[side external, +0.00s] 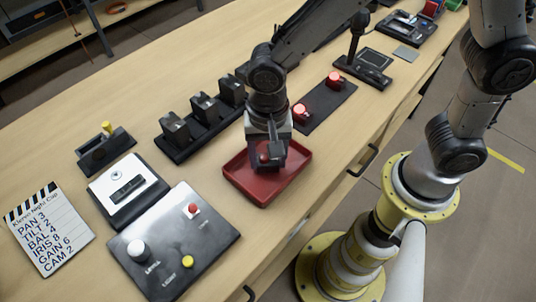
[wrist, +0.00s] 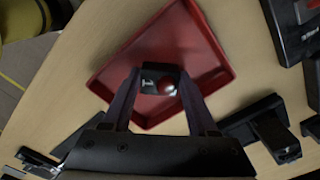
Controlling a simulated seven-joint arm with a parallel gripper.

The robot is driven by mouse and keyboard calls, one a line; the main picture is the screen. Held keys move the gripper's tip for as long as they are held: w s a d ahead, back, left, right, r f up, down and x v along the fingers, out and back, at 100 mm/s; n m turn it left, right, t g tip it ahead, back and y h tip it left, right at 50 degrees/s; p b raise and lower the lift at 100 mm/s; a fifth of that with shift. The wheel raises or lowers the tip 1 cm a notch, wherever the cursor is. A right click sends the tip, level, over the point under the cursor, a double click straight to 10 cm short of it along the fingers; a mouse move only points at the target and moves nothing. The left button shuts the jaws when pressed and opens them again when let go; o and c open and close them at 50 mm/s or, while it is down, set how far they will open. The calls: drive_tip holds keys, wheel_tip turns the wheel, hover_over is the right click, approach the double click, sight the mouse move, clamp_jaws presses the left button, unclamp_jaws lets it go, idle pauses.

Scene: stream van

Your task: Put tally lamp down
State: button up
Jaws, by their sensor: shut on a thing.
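The tally lamp, a small black block marked 1 with a red dome, is between my fingers in the wrist view (wrist: 167,86). My gripper (side external: 268,160) points down into the red tray (side external: 290,183) and is shut on the lamp; it also shows in the wrist view (wrist: 157,88). The lamp is inside the tray's outline, but I cannot tell whether it touches the tray floor. In the side view my fingers mostly hide it. Two lit red lamps stand on a dark strip (side external: 318,112) behind the tray.
A black rack (side external: 204,122) with several upright dark blocks stands left of the tray. A control panel (side external: 175,243) with knobs and a clapperboard (side external: 50,229) lie at the front left. The table edge is close on the tray's right.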

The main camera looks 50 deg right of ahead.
drive_tip(key=o, duration=1.4)
wheel_tip(320, 180, up, 12)
drive_tip(key=shift+r, duration=0.2)
drive_tip(key=shift+s+d+r+n+t, duration=0.85)
drive_tip(key=shift+s+d+n, duration=0.8)
drive_tip(key=shift+d, duration=1.65)
drive_tip(key=shift+s+d+r+n+t, duration=0.55)
drive_tip(key=shift+s+d+n+t, duration=1)
drive_tip(key=shift+d, duration=1.8)
drive_tip(key=shift+s+d+r+n+t, duration=0.55)
drive_tip(key=shift+s+d+n, duration=0.75)
drive_tip(key=shift+s+d, duration=1.45)
drive_tip(key=shift+w+d+r, duration=0.15)
drive_tip(key=shift+w+d, duration=0.4)
drive_tip(key=shift+w, duration=0.05)
